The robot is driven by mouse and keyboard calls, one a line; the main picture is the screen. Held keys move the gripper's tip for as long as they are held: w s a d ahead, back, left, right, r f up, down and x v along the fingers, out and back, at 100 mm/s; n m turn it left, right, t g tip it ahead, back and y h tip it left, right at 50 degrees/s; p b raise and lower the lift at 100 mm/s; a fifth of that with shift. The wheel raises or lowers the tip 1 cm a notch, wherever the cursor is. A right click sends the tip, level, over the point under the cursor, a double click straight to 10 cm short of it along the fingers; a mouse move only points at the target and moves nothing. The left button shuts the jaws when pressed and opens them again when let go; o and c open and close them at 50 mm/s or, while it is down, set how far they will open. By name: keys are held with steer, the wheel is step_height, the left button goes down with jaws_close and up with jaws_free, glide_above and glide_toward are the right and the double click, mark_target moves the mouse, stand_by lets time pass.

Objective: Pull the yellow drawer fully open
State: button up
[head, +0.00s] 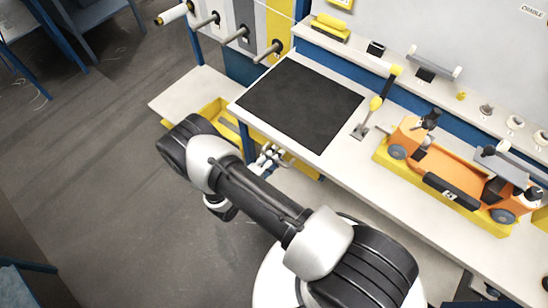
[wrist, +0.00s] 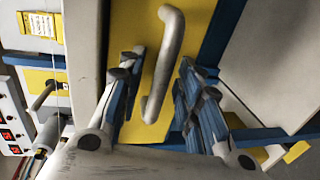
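The yellow drawer front (wrist: 135,30) fills the upper middle of the wrist view, with a curved silver handle (wrist: 165,65) on it. In the head view only a strip of yellow (head: 302,169) shows under the bench edge, probably this drawer; the bench hides the rest. My gripper (wrist: 160,85) is open, with one finger on each side of the handle in the wrist view. Gaps show between the handle and both fingers, and I cannot tell how deep the fingers reach around it. In the head view my gripper (head: 268,158) is low beside the bench front.
The bench top (head: 340,150) overhangs near my gripper and bears a black mat (head: 300,103) and an orange device (head: 450,165). A yellow tray (head: 211,112) sits on a lower shelf to the left. Grey floor (head: 90,180) at left is clear.

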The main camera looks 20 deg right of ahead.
jaws_close()
stand_by(0.3)
stand_by(0.5)
